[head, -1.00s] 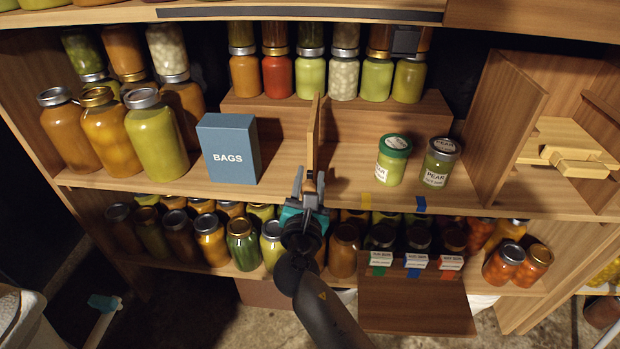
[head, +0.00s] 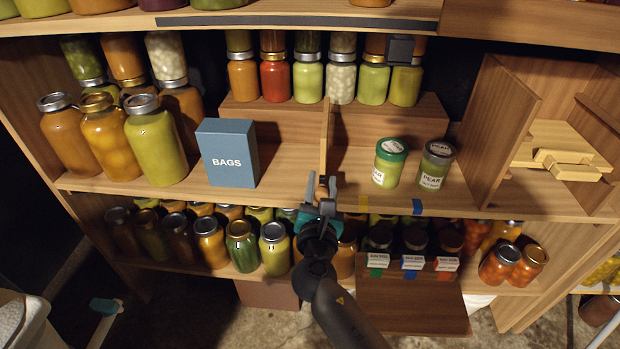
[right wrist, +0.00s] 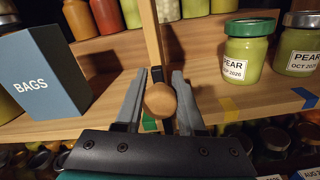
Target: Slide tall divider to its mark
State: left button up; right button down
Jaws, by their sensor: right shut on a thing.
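The tall divider (head: 326,133) is a thin upright wooden board on the middle shelf, between the blue BAGS box and the pear jars. Its round wooden knob (right wrist: 161,100) shows at its front in the right wrist view. My right gripper (head: 322,188) is shut on this knob, with a finger on each side. A yellow tape mark (head: 363,203) and a blue tape mark (head: 418,207) are on the shelf's front edge, right of the divider. A green mark (right wrist: 149,124) shows beneath the knob, partly hidden by the gripper. My left gripper is out of view.
The blue BAGS box (head: 227,153) stands left of the divider. A green-lidded pear jar (head: 389,163) and a grey-lidded pear jar (head: 435,164) stand to its right. A wooden riser (head: 385,123) with jars is behind. The shelf between divider and pear jars is clear.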

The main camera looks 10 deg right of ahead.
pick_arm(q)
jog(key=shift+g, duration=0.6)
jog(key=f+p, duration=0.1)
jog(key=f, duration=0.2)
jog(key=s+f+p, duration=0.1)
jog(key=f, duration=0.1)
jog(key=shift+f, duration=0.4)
pick_arm(e)
jog(key=s+d, duration=0.2)
jog(key=d, duration=0.7)
jog(key=shift+d, duration=0.1)
jog(key=c, duration=0.5)
grip_release()
pick_arm(q)
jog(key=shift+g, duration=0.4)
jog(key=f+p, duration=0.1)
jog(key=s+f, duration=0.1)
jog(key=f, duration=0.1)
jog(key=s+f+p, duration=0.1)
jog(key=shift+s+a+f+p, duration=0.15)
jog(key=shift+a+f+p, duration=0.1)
jog(key=shift+p, duration=0.1)
pick_arm(e)
jog(key=v, duration=1.5)
jog(key=shift+s, duration=0.15)
